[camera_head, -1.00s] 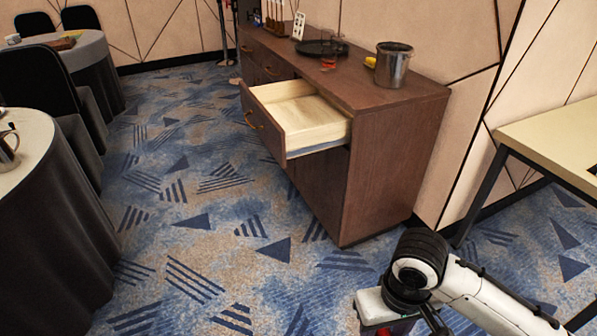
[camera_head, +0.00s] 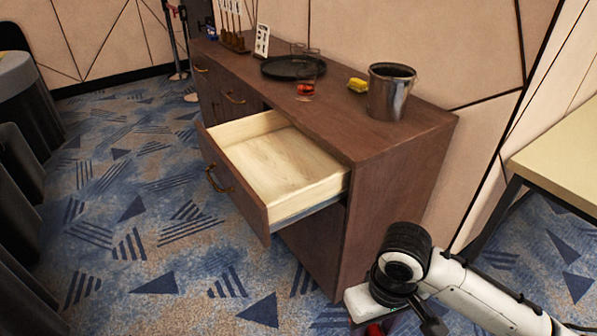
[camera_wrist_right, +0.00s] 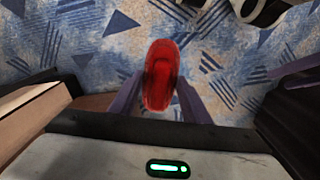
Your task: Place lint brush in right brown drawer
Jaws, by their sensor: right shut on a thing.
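The right brown drawer (camera_head: 268,170) of the wooden cabinet is pulled open. Its pale inside looks empty. My right arm is at the lower right in the head view, beside the cabinet's near end and below the drawer's height in the picture. In the right wrist view my right gripper (camera_wrist_right: 160,105) is shut on a red object, the lint brush (camera_wrist_right: 161,75), held between the two fingers. In the head view only a bit of red (camera_head: 374,329) shows at the bottom edge under the gripper. My left gripper is not in view.
On the brown cabinet (camera_head: 400,150) stand a metal bucket (camera_head: 391,92), a yellow item (camera_head: 357,85), a glass with red liquid (camera_head: 306,88) and a black tray (camera_head: 290,67). A pale table (camera_head: 560,155) is at the right. Patterned carpet in front of the cabinet is clear.

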